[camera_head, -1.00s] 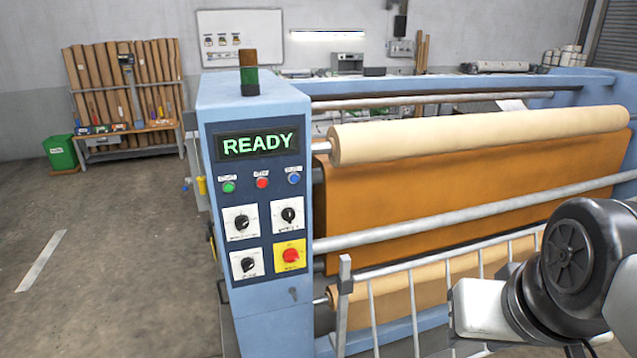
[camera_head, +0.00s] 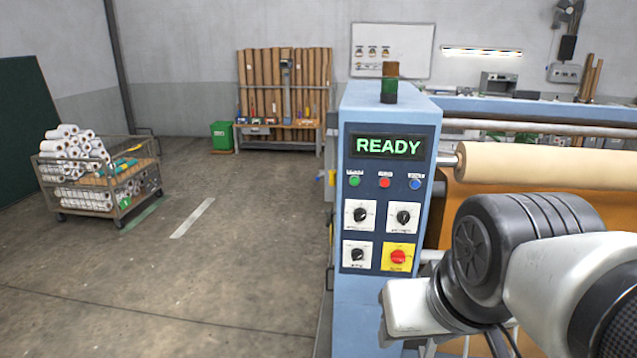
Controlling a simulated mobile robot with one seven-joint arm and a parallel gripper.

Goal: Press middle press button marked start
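The blue press control cabinet (camera_head: 388,105) stands right of centre, with a lit display (camera_head: 388,146) reading READY. Below it is a row of three small buttons: a green button (camera_head: 354,180) at left, a red button (camera_head: 385,182) in the middle and a blue button (camera_head: 415,184) at right. Their small labels are too blurred to read surely. My arm's black joint and white links fill the lower right, in front of the press. No gripper fingers show. I see no contact with the buttons.
Below the buttons are black rotary knobs (camera_head: 361,214) on white plates and a red knob (camera_head: 398,257) on a yellow plate. A cream roll (camera_head: 540,165) extends right from the cabinet. A cart of rolls (camera_head: 100,176) stands left. The floor between is clear.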

